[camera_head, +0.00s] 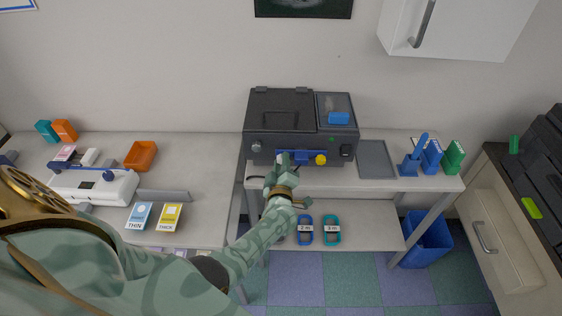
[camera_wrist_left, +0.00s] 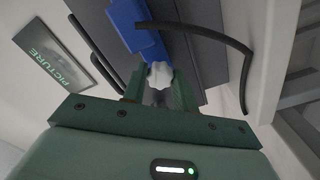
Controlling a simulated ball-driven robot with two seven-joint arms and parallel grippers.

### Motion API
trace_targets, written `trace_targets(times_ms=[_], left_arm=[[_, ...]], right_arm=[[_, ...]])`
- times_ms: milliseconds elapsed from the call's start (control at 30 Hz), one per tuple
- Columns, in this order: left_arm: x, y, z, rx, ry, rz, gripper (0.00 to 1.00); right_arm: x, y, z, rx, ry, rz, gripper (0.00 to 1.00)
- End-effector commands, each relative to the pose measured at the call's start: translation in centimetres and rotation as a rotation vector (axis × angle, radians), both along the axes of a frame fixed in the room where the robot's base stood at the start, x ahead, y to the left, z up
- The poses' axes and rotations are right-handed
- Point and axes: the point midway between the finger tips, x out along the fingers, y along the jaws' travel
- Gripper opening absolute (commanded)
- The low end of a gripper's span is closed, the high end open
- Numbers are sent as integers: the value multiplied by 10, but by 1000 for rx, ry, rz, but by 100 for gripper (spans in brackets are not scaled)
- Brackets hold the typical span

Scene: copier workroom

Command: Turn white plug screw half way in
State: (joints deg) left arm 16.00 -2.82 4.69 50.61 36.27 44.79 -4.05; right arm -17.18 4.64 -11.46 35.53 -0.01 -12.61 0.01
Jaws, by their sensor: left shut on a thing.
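The white plug screw (camera_wrist_left: 159,74) is a small lobed knob between the fingers of my left gripper (camera_wrist_left: 157,90) in the left wrist view. The fingers are shut on its sides. The knob is at the blue part (camera_wrist_left: 138,26) on the dark machine. In the head view my left gripper (camera_head: 282,170) reaches up to the front of the black copier (camera_head: 281,107), at the left end of the blue bar (camera_head: 302,155). The plug screw is mostly hidden there. How deep it sits cannot be told. My right gripper is not in view.
A yellow knob (camera_head: 320,159) is on the bar's right end. A black cable (camera_wrist_left: 244,62) curves close to the gripper. A grey tray (camera_head: 376,159) lies right of the copier. Two rings (camera_head: 305,240) marked with labels lie on the lower shelf. A blue bin (camera_head: 427,241) stands below right.

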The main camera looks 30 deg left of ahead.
Motion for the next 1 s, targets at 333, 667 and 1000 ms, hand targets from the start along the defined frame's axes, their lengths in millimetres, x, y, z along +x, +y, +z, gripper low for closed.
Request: trace_targets(times_ms=[333,667,1000], left_arm=[[-2,-2,-3,274,178,-3,6],[-2,-2,-4,526,332,-4,6],[-2,-2,-5,702,440,-6,6]], right_arm=[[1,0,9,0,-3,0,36],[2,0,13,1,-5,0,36],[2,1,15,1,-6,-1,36]])
